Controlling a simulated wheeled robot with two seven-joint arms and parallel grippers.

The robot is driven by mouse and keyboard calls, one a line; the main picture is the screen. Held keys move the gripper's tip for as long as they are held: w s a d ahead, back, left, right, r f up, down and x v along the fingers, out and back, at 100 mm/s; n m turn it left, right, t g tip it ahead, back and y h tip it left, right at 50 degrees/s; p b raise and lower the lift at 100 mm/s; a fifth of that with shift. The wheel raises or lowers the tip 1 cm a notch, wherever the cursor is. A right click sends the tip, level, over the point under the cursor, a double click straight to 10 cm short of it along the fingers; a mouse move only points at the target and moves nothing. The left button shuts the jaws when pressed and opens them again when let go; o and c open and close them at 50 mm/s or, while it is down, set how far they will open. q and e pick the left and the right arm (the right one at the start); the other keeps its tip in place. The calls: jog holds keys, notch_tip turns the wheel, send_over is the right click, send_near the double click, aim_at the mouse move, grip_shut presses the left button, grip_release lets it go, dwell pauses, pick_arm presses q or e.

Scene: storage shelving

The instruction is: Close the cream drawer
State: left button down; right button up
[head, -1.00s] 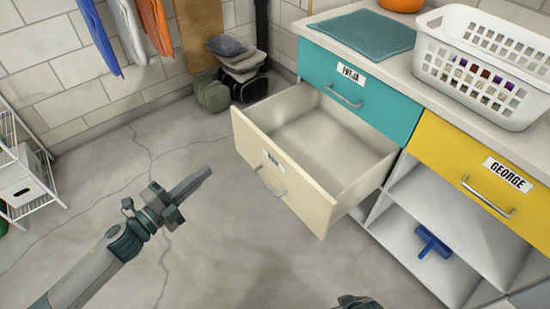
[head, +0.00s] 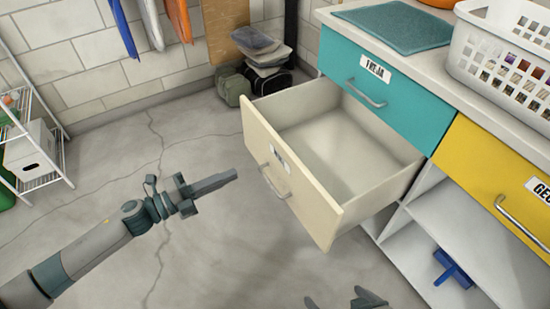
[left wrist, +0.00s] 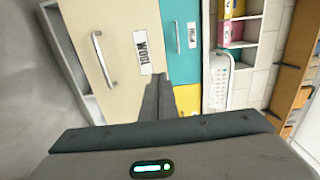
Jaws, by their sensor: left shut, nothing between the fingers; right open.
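The cream drawer (head: 292,178) is pulled well out below the teal drawer, and its inside looks empty. Its front has a metal handle (head: 273,181) and a white label. My left gripper (head: 234,175) is shut and empty, left of the drawer front and pointing toward it, with a gap in the head view. In the left wrist view the shut fingers (left wrist: 158,97) overlap the lower edge of the cream front (left wrist: 125,60) near the label; contact cannot be told. My right gripper (head: 346,300) is open at the bottom edge, partly cut off.
The teal drawer (head: 385,92) and yellow drawer (head: 490,175) are shut under the counter. A white basket (head: 500,60) stands on top. A blue object (head: 452,268) lies on the open shelf. Bags (head: 262,72) sit by the wall, and a white rack (head: 35,150) stands left. The floor between is clear.

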pick_arm(q)
jog(key=shift+d+r, duration=0.1)
send_near(283, 152)
jog(key=x, duration=0.5)
jog(key=shift+w+d, duration=0.4)
jog(key=shift+d, duration=0.25)
pick_arm(e)
jog(key=shift+d, duration=0.3)
jog(key=shift+s, duration=0.2)
